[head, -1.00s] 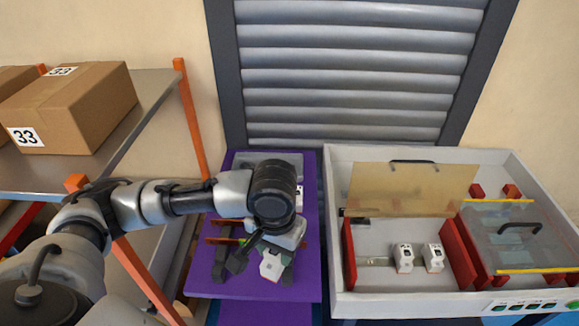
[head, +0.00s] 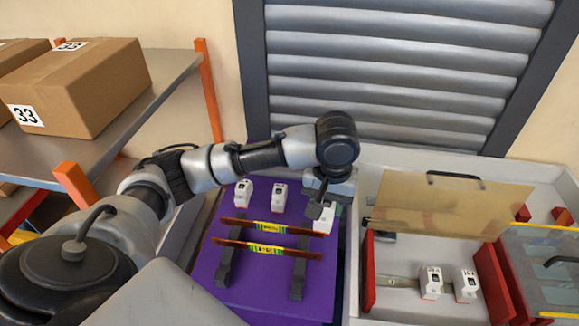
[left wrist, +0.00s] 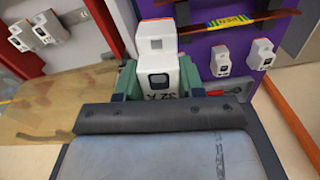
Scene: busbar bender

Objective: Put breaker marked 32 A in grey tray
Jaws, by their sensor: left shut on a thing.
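My left gripper (head: 318,200) is shut on a white breaker (head: 324,220) above the right edge of the purple table. In the left wrist view, the held breaker (left wrist: 160,78) reads "32 A" between the green fingers. A grey surface (left wrist: 240,88) with a small red item on it shows partly behind the gripper there; it may be the grey tray. In the head view my arm hides the back of the table, and I cannot make out the tray. My right gripper is not in view.
Two more breakers (head: 431,283) (head: 466,286) sit in the machine bed at right, below a raised amber cover (head: 440,205). Shelving with cartons stands left.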

